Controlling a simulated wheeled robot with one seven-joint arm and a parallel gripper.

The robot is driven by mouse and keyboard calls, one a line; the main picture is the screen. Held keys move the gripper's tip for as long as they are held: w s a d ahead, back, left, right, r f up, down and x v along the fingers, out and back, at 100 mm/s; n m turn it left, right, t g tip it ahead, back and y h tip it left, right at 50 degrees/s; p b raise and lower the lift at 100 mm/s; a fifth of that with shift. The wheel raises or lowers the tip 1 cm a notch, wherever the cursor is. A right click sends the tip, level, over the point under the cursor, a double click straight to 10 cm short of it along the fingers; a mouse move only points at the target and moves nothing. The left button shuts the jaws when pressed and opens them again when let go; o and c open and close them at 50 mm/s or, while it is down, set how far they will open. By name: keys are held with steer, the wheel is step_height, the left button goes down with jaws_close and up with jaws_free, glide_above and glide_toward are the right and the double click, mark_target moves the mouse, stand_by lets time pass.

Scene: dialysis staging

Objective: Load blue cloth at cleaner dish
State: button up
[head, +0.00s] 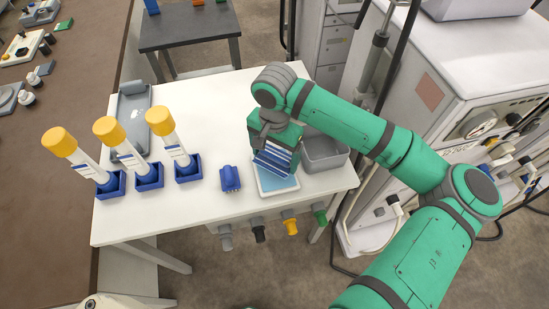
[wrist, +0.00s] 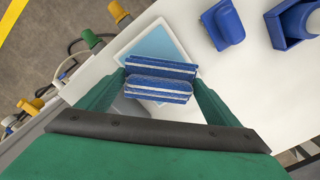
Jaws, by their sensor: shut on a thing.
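My gripper (head: 276,150) is shut on the blue cloth (head: 273,163), a folded stack with blue and white layers. In the wrist view the cloth (wrist: 160,82) sits between the two fingers. The cleaner dish (head: 279,193) is a shallow white tray with a light blue inside, near the table's front right edge. The cloth appears over the dish and hides its far part. In the wrist view the dish (wrist: 132,52) shows beyond and partly below the cloth. I cannot tell whether the cloth touches it.
A grey bin (head: 328,153) stands close right of the dish. A blue block (head: 230,179) lies to its left. Several yellow-capped tubes stand in blue holders (head: 188,169) further left, near a grey tray (head: 131,108). Coloured connectors (head: 290,226) hang below the front edge. The table's back middle is clear.

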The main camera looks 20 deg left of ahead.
mark_target(275, 155)
steer(key=shift+r, duration=1.85)
